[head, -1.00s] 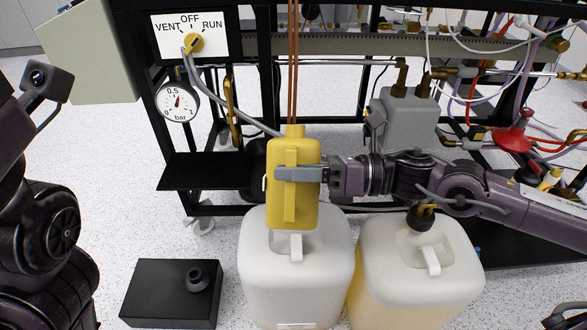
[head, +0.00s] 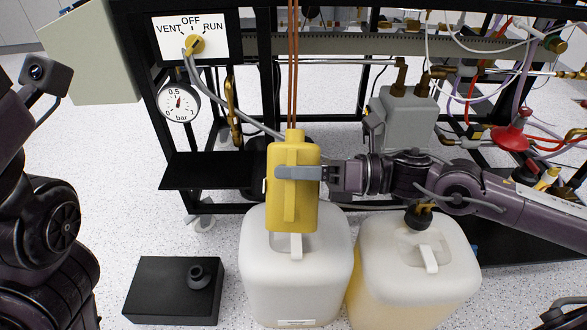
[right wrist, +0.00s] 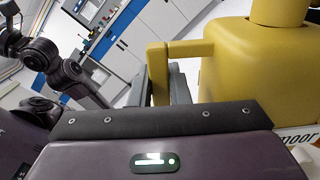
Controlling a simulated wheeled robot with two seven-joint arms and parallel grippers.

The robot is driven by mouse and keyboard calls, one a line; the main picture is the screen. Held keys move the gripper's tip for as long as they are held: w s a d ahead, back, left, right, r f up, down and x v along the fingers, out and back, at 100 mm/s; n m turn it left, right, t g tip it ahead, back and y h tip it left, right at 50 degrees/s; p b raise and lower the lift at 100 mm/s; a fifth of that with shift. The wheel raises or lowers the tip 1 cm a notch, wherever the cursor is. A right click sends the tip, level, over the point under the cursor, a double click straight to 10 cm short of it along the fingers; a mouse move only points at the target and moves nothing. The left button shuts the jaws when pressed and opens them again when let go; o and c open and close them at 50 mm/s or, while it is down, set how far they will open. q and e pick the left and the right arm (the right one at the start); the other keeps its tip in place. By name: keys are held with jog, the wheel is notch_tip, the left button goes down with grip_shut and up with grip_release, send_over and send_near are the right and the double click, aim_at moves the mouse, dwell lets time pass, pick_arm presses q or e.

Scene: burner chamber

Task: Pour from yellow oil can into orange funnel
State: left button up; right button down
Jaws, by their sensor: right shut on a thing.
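The yellow oil can (head: 306,210) hangs in the air above the white jerrycan at the centre of the head view, leaning slightly. My right gripper (head: 298,173) comes in from the right and is shut on the can's handle. The can and its handle also show at the upper right of the right wrist view (right wrist: 255,70). I cannot make out an orange funnel in either view; the can hides part of what is behind it. My left arm shows at the left edge, but its gripper is out of view.
A white jerrycan (head: 262,275) stands below the can, beside a yellowish capped one (head: 390,285). A black box (head: 150,290) lies at the lower left. Behind is a black frame with a shelf (head: 200,172), gauge (head: 179,102) and hoses.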

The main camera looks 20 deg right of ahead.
jog(key=shift+w+r+m+p, duration=0.15)
jog(key=shift+r+m+p, duration=0.1)
jog(key=shift+m+p, duration=0.3)
jog(key=shift+w+r+m+p, duration=0.1)
jog(key=shift+r+m+p, duration=0.05)
jog(key=shift+m+p, duration=0.3)
jog(key=shift+d, duration=0.1)
jog(key=shift+w+m+p, duration=0.15)
jog(key=shift+m+p, duration=0.15)
jog(key=shift+w+m, duration=0.15)
jog(key=shift+m, duration=0.25)
jog(key=shift+d+p, duration=0.1)
jog(key=shift+p, duration=0.2)
